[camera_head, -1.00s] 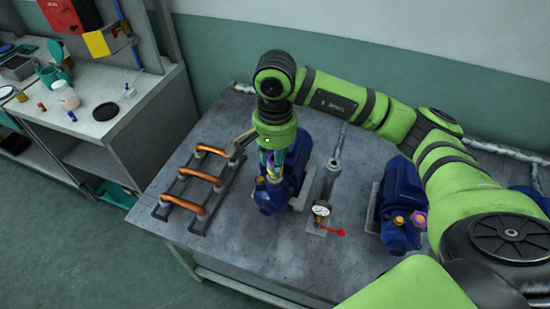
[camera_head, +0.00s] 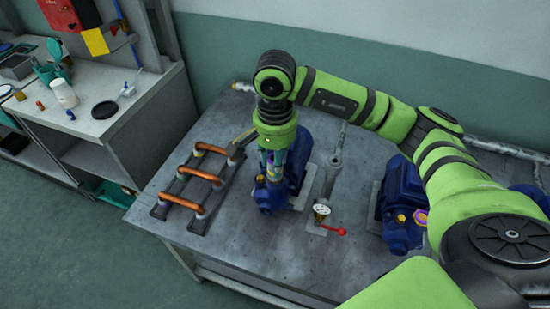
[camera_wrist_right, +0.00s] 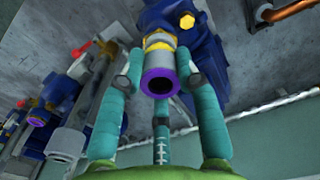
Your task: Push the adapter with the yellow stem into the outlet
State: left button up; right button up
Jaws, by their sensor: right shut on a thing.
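In the wrist view my right gripper (camera_wrist_right: 160,95) has its fingers closed around a grey adapter (camera_wrist_right: 159,61) with a purple ring facing the camera. A yellow band (camera_wrist_right: 158,41) shows at the adapter's far end, against the blue pump (camera_wrist_right: 202,48). I cannot tell how deep the adapter sits in the outlet, as the joint is hidden behind it. In the head view my right gripper (camera_head: 272,165) points down at the front of the left blue pump (camera_head: 269,197); the fingers largely hide the adapter there. My left gripper is not in view.
A rack with orange pipes (camera_head: 196,178) lies left of the pump on the grey table (camera_head: 270,255). To the right are a gauge (camera_head: 321,210) with a red-handled valve (camera_head: 336,231) and a second blue pump (camera_head: 400,205). The table's front is clear.

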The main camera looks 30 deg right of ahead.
jog(key=shift+f+b, duration=0.25)
jog(key=shift+b, duration=0.15)
dwell(0.5)
jog(key=o, duration=1.2)
jog(key=shift+r, duration=0.15)
jog(key=shift+r+p, duration=1.7)
jog(key=shift+r, duration=1.25)
jog(key=shift+r, duration=0.1)
notch_tip(320, 180, up, 12)
jog(key=shift+f, duration=0.15)
